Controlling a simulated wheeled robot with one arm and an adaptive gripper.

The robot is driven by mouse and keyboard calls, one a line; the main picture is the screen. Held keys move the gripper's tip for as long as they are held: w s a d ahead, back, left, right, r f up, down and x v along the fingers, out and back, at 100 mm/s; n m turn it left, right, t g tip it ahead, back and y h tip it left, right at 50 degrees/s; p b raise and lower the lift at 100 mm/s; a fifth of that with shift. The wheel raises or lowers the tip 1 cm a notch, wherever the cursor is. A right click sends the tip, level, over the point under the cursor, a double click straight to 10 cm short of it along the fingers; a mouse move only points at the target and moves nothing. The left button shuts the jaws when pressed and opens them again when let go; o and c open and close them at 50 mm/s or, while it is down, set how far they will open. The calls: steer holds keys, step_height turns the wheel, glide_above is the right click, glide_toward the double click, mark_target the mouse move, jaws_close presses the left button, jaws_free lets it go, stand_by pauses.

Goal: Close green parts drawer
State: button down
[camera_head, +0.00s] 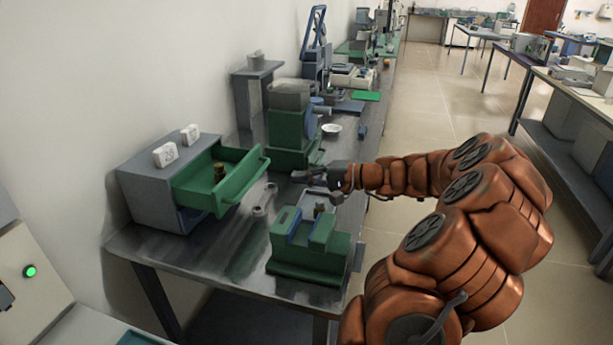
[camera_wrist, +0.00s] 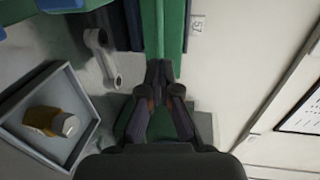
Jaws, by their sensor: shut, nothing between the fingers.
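The green parts drawer (camera_head: 208,187) is pulled well out of a blue-grey cabinet (camera_head: 146,197) at the left of the bench. A small brown-gold part (camera_head: 219,172) stands inside it. My gripper (camera_head: 295,175) is above the bench, to the right of the drawer's front and apart from it. In the wrist view my fingers (camera_wrist: 160,70) are together and empty, with a long green surface directly beyond them. I cannot tell whether that surface is the drawer or the green machine.
A green machine (camera_head: 290,132) stands behind my gripper. A green block fixture (camera_head: 308,254) sits at the bench's front. A grey tray (camera_wrist: 82,152) with an orange bottle (camera_wrist: 46,121) and a metal link (camera_wrist: 103,60) lie left in the wrist view. Two white items (camera_head: 165,155) top the cabinet.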

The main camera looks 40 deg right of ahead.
steer(key=p+x, duration=0.1)
steer(key=x, duration=0.9)
